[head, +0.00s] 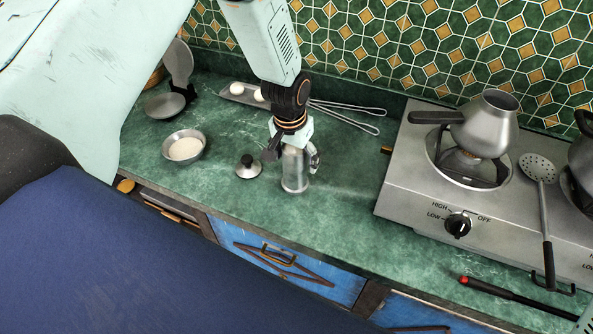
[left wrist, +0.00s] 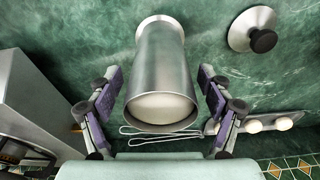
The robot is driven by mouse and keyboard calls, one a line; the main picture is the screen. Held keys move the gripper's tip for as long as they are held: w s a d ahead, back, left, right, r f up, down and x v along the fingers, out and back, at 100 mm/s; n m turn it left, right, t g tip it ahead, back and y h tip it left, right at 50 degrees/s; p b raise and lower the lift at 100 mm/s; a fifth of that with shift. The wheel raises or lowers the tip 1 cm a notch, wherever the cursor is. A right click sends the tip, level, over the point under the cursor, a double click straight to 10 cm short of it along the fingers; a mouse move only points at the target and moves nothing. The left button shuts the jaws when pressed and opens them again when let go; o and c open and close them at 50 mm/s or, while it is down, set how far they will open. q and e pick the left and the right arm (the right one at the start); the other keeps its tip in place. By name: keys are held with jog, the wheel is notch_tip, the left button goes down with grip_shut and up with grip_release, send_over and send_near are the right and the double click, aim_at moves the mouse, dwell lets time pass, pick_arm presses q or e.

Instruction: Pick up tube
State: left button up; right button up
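The tube (head: 295,178) is an upright grey metal cylinder standing on the green counter. In the left wrist view the tube (left wrist: 160,60) shows a flared foot and an open mouth with pale, cream-coloured contents. My left gripper (head: 293,156) is over the tube from above, with one finger on each side of it. In the left wrist view the fingers of my left gripper (left wrist: 160,94) are spread, with a gap to the tube on both sides. The tube's upper part is partly hidden by the gripper in the head view. My right gripper is not seen.
A lid with a black knob (head: 248,167) lies close left of the tube. Behind are a tray with eggs (head: 240,94) and tongs (head: 345,117). The hotplate (head: 410,165) with a pot (head: 486,128) is right.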

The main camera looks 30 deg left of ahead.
pick_arm(q)
jog(key=shift+s+a+r, duration=0.1)
jog(key=shift+s+r, duration=0.05)
jog(key=shift+s, duration=0.05)
jog(key=c, duration=0.6)
jog(key=shift+w, duration=0.15)
jog(key=c, duration=0.9)
